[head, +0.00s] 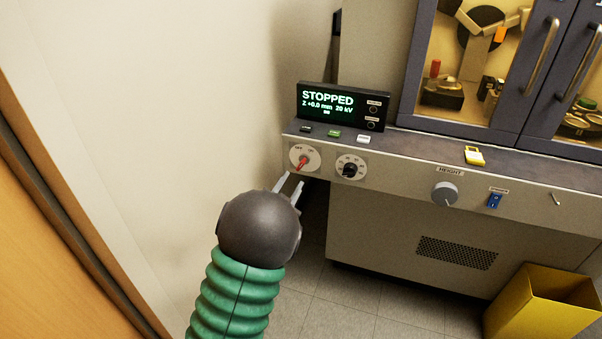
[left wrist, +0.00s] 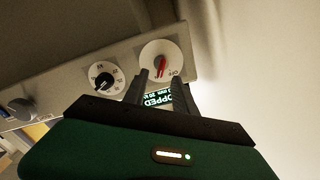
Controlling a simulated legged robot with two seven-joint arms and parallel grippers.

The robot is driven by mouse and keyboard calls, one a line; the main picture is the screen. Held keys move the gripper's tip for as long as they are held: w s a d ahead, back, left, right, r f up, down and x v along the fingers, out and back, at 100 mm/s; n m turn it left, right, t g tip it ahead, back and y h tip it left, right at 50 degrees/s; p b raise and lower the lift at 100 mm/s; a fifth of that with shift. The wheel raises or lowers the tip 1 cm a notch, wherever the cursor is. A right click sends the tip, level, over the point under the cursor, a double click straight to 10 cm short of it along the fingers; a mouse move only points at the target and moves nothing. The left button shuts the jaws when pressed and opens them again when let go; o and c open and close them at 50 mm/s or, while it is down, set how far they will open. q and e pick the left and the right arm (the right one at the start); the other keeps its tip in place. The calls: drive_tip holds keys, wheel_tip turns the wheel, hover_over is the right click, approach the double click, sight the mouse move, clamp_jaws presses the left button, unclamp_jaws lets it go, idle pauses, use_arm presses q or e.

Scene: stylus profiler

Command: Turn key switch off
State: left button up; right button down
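The key switch is a red key (head: 302,162) on a round white dial plate (head: 316,154) at the left end of the cabinet's front panel. The plate carries small labels, one reading OFF. The key is tilted, its upper end leaning right in the head view. My left gripper (head: 295,179) is open, its two fingers pointing at the panel just below the key. In the left wrist view the red key (left wrist: 161,66) shows just beyond the gap between the fingertips (left wrist: 158,76). I cannot tell whether they touch it. My right gripper is not in view.
A black knob (head: 349,170) is close right of the key. Farther right are a grey height knob (head: 445,193) and a blue switch (head: 494,200). A display (head: 342,106) above reads STOPPED. A wall (head: 180,130) stands left; a yellow bin (head: 535,305) is on the floor.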

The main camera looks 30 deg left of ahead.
sight(299, 168)
use_arm(q)
drive_tip(key=x, duration=0.4)
drive_tip(key=b+x, duration=0.1)
drive_tip(key=x, duration=0.2)
drive_tip(key=shift+s+a+f, duration=0.1)
drive_tip(key=shift+a, duration=0.15)
drive_tip(key=shift+w+d, duration=0.15)
drive_tip(key=shift+w, duration=0.15)
drive_tip(key=shift+a, duration=0.3)
drive_tip(key=c, duration=0.5)
clamp_jaws()
drive_tip(key=shift+d, duration=0.2)
